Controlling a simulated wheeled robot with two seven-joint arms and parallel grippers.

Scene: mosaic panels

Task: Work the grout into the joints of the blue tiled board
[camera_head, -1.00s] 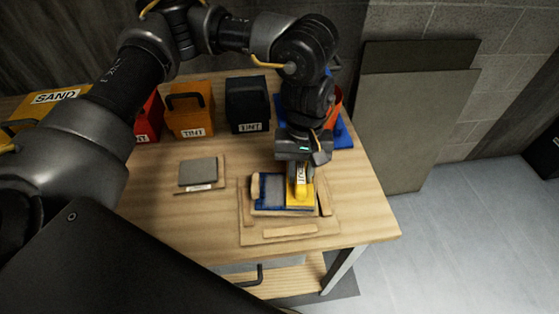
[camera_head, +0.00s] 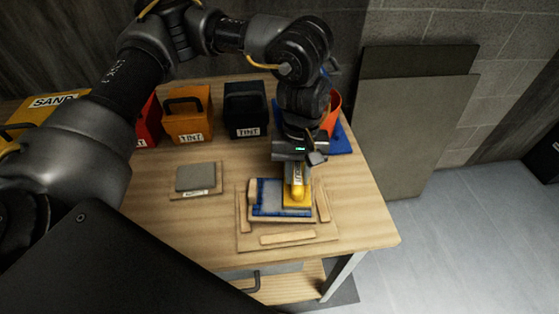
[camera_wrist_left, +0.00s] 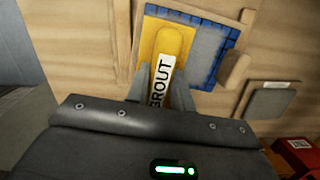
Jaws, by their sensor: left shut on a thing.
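The blue tiled board (camera_head: 267,211) lies on the bench in a wooden jig. A grey layer covers much of its middle, and blue shows along its edges; it also shows in the left wrist view (camera_wrist_left: 232,40). My left gripper (camera_head: 298,168) is shut on the handle of a yellow float labelled GROUT (camera_head: 297,195). The float rests over the right part of the board in the head view and hides the surface under it. In the left wrist view, the gripper's fingers (camera_wrist_left: 163,85) stand on both sides of the float's handle (camera_wrist_left: 172,42). My right gripper is not in view.
Wooden strips (camera_head: 287,237) border the board. A grey block (camera_head: 196,177) on a small labelled wooden base sits to the left. Orange (camera_head: 187,122) and black (camera_head: 246,110) tint boxes and a yellow sand box stand behind. The bench front is clear.

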